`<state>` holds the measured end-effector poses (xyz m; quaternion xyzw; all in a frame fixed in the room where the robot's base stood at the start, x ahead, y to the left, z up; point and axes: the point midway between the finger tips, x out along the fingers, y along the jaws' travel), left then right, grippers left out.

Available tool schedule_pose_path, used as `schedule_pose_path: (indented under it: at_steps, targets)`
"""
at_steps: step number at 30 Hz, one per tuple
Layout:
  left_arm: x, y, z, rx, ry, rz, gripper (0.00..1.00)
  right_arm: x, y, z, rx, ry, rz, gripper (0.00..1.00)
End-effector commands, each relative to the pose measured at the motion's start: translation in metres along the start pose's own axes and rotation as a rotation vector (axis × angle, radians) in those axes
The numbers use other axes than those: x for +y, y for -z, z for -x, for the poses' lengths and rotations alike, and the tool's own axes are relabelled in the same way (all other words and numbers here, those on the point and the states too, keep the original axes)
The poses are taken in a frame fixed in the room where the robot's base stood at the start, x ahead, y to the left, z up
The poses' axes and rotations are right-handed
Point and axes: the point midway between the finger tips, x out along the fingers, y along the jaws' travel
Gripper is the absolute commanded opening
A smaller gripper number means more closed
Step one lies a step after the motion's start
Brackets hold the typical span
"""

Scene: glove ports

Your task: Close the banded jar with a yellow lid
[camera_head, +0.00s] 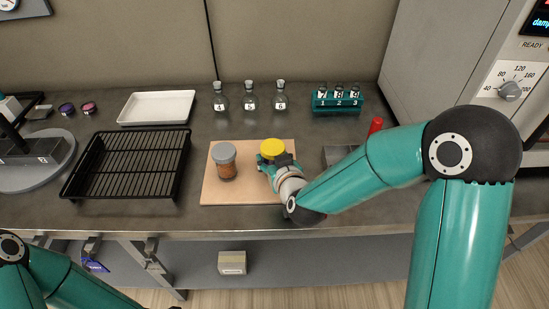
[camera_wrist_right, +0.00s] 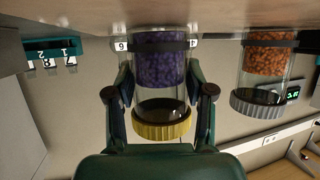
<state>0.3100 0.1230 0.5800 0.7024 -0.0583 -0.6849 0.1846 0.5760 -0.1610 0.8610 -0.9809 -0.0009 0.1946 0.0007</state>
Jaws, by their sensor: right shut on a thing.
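A glass jar with purple contents (camera_wrist_right: 160,62) stands on the tan board, upside down in the right wrist view. A dark band crosses it near its base. A ribbed yellow lid (camera_head: 272,148) sits on its mouth; it also shows in the right wrist view (camera_wrist_right: 162,131). I cannot tell whether it is screwed tight. My right gripper (camera_head: 272,164) is shut on this jar, a finger on each side of the glass below the lid. A second jar, with orange contents and a grey lid (camera_head: 224,153), stands to the left.
The tan board (camera_head: 240,192) lies near the front edge of the bench. A black wire rack (camera_head: 127,165) and white tray (camera_head: 157,107) are at left. Several flasks (camera_head: 250,100) and a teal vial rack (camera_head: 337,101) stand behind. A red-topped item (camera_head: 376,126) is beside my right arm.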

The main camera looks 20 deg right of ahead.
Motion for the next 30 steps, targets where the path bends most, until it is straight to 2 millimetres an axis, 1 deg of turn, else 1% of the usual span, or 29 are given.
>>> schedule_pose_path:
  at_steps: [1, 2, 3, 5, 6, 16, 19, 23, 26, 29, 30]
  targets:
    - [-0.001, 0.0, -0.003, 0.0, 0.0, 0.0, 0.9, 0.0, -0.002, -0.001, 0.002, 0.0, 0.0, 0.0]
    - [-0.001, 0.0, -0.002, 0.0, 0.0, 0.0, 0.9, 0.0, -0.001, -0.001, 0.0, 0.0, 0.0, 0.58]
    - [-0.001, 0.0, -0.001, 0.0, 0.0, 0.0, 0.9, 0.0, -0.001, 0.0, 0.0, 0.0, 0.0, 0.65]
    - [-0.001, 0.0, -0.001, 0.0, 0.0, 0.0, 0.9, 0.0, -0.001, 0.0, 0.0, 0.0, 0.0, 0.75]
    - [-0.001, 0.0, -0.001, 0.0, 0.0, 0.0, 0.9, 0.0, -0.001, 0.0, 0.0, 0.0, 0.0, 0.78]
    - [0.0, 0.0, 0.0, 0.0, 0.0, 0.0, 0.9, 0.001, 0.0, 0.0, 0.0, -0.001, 0.0, 0.78]
    - [0.0, 0.0, 0.001, 0.0, 0.0, 0.0, 0.9, 0.001, 0.001, 0.004, 0.0, -0.001, 0.0, 0.78]
    - [0.0, 0.0, -0.001, 0.0, 0.0, 0.0, 0.9, 0.001, 0.001, 0.02, 0.0, 0.0, -0.001, 0.78]
    - [-0.001, 0.0, -0.002, 0.0, 0.0, 0.0, 0.9, 0.0, 0.002, 0.039, 0.003, 0.0, 0.0, 0.78]
    - [-0.001, 0.0, -0.002, 0.0, 0.0, 0.0, 0.9, 0.0, 0.001, 0.063, 0.003, 0.001, 0.0, 0.78]
    - [-0.005, 0.0, -0.014, 0.001, 0.0, 0.0, 0.9, 0.001, -0.003, 0.064, 0.007, -0.004, 0.0, 0.78]
